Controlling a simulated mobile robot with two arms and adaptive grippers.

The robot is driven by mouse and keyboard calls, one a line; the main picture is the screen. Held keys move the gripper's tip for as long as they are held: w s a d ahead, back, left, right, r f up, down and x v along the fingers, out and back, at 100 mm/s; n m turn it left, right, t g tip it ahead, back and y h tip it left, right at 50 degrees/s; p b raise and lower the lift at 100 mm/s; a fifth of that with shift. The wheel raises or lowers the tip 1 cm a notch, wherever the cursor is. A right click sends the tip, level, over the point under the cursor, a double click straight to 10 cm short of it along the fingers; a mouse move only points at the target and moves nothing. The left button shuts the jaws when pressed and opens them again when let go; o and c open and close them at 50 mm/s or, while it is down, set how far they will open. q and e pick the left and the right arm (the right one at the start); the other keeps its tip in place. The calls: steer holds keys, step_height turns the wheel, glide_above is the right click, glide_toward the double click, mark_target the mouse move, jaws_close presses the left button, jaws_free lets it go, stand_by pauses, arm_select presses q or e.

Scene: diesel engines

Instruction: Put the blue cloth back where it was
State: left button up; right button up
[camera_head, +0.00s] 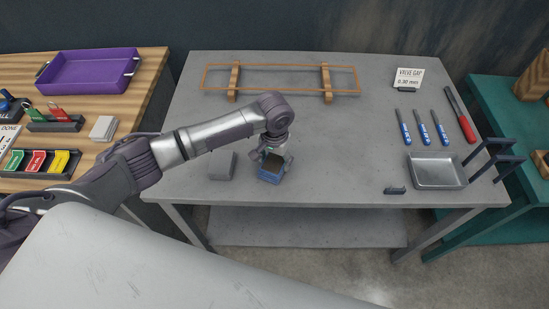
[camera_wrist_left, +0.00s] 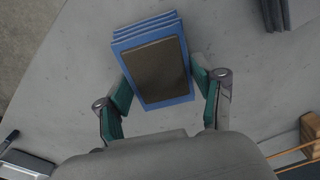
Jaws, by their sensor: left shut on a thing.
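The blue cloth (camera_head: 269,176) is a folded stack near the front edge of the grey table, left of its middle. A dark brown patch lies on its top in the left wrist view (camera_wrist_left: 152,105). My left gripper (camera_head: 272,160) is over the cloth with its fingers on two opposite sides, shut on it. In the left wrist view the green-padded fingers (camera_wrist_left: 160,90) touch the cloth's sides. I cannot tell whether the cloth rests on the table or is slightly raised. My right gripper is not in view.
A grey block (camera_head: 222,166) stands just left of the cloth. An orange frame (camera_head: 280,67) on wooden supports lies at the back. At right are blue-handled tools (camera_head: 423,134), a metal tray (camera_head: 437,180) and a small dark piece (camera_head: 395,191). The table's middle is clear.

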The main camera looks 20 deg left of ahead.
arm_select(q)
steer(key=shift+f, duration=0.2)
steer(key=o, duration=1.4)
